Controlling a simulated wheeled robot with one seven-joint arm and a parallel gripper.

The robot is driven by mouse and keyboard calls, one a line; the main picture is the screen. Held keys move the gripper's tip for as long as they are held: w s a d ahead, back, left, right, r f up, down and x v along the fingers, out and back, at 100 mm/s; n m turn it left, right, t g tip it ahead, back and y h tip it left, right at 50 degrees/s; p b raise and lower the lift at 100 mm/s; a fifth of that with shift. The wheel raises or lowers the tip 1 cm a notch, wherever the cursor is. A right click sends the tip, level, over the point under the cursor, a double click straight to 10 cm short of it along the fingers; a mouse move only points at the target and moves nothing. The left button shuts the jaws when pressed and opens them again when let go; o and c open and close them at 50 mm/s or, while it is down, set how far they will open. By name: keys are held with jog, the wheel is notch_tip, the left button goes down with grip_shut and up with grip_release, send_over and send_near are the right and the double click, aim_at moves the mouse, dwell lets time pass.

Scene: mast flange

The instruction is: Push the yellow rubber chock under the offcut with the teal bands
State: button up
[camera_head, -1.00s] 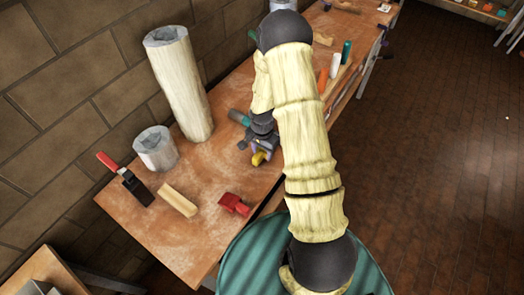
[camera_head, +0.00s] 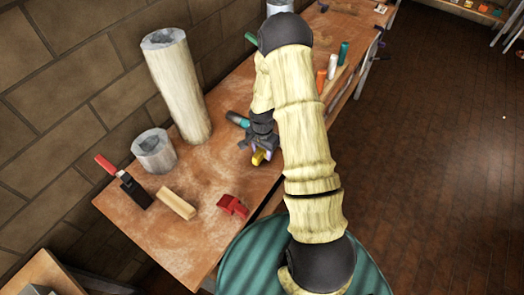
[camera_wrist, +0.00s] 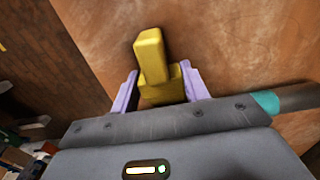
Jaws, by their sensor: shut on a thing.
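The yellow rubber chock (camera_wrist: 152,58) is between the two lavender fingers of my gripper (camera_wrist: 158,88) in the wrist view, just above or on the brown bench top; I cannot tell which. My gripper is shut on it. In the head view the chock (camera_head: 258,157) shows as a small yellow patch below my gripper (camera_head: 259,150). The offcut (camera_head: 238,119), a dark round piece with a teal band, lies just beyond my gripper and is partly hidden by it. In the wrist view the offcut (camera_wrist: 292,98) sticks out at the right, behind the gripper body.
On the bench (camera_head: 180,235) stand a tall pale post (camera_head: 181,85) and a short pale stump (camera_head: 155,152). Bare bench lies between these and my gripper.

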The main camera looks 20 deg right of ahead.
jog(key=shift+w+d, duration=0.25)
jog(key=shift+d, duration=0.05)
jog(key=o, duration=1.1)
notch_tip(320, 180, up, 18)
jog(key=b, duration=0.2)
jog(key=shift+f+b, duration=0.25)
jog(key=shift+b, duration=0.1)
dwell(0.6)
jog(key=s+a+r+n+t, duration=0.1)
jog(key=s+a+n, duration=0.1)
jog(key=s, duration=0.3)
jog(key=s+a+r+n, duration=0.2)
jog(key=s+n, duration=0.3)
jog(key=s+a+r+n+t, duration=0.1)
jog(key=s+a+r+n, duration=0.1)
jog(key=s, duration=0.3)
jog(key=shift+s+a+r+n+t, duration=0.2)
jog(key=shift+s+n+t, duration=0.15)
jog(key=shift+n, duration=0.55)
